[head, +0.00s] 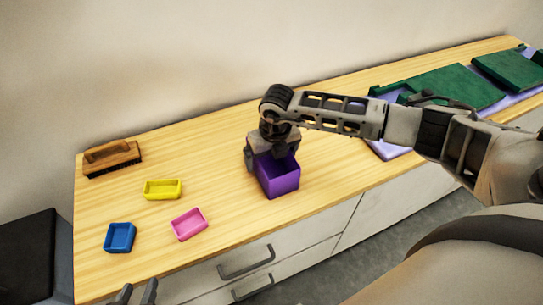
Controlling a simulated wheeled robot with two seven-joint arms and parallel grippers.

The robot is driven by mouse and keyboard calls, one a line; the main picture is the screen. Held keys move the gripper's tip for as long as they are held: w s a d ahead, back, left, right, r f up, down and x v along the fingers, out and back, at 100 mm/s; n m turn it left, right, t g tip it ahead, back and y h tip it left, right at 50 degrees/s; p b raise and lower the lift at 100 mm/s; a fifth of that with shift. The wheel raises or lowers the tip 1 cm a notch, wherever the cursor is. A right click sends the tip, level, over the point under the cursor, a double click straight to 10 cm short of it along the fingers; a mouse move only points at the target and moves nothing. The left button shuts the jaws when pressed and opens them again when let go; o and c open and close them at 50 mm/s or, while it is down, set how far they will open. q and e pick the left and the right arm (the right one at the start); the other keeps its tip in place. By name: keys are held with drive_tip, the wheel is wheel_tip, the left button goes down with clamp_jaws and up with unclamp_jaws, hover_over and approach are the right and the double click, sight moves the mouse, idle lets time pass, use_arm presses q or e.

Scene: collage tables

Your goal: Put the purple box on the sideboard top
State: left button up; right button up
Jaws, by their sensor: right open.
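The purple box (279,182) is open-topped and stands upright on the light wooden sideboard top (225,225), near the middle of its front half. My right gripper (268,163) is open, right at the box's back left side, pointing down. One finger shows outside the box on the left; the other is hidden, so I cannot tell whether it touches the box. My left gripper (136,292) shows only its two dark fingertips at the bottom edge. They are apart with nothing between them.
A yellow tray (163,189), a pink tray (189,224) and a blue tray (120,238) lie to the left. A wooden brush (112,158) is at the back left. Green boards (455,87) lie on a lavender mat (391,149) at the right. Bare wood lies between.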

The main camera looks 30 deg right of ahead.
wheel_tip(320, 180, up, 11)
drive_tip(key=s, duration=0.2)
drive_tip(key=s+a+g+y, duration=0.1)
drive_tip(key=s+a+y, duration=0.2)
drive_tip(key=a, duration=0.3)
drive_tip(key=s+a+n+g+y, duration=0.1)
drive_tip(key=s+a+y, duration=0.25)
drive_tip(key=a, duration=0.25)
drive_tip(key=s+a+g+y, duration=0.1)
drive_tip(key=s+a+y, duration=0.1)
drive_tip(key=a+y, duration=0.35)
drive_tip(key=s+a+r+m+t+y, duration=0.1)
drive_tip(key=a+r+m+t+y, duration=0.6)
drive_tip(key=r+m+y, duration=0.15)
drive_tip(key=w+d+f+m+t+h, duration=0.25)
drive_tip(key=d+m+t+h, duration=0.3)
drive_tip(key=m, duration=0.35)
drive_tip(key=w+d+f+m+t+h, duration=0.1)
drive_tip(key=d+f+m+t+h, duration=0.45)
drive_tip(key=m, duration=0.45)
drive_tip(key=s+d+f+m+g+h, duration=0.4)
drive_tip(key=s+f+m+g+h, duration=0.2)
drive_tip(key=s+f, duration=0.3)
wheel_tip(320, 180, down, 2)
drive_tip(key=shift+s+d+f+m, duration=0.15)
drive_tip(key=shift+s+f+m, duration=0.05)
drive_tip(key=shift+s+m, duration=0.15)
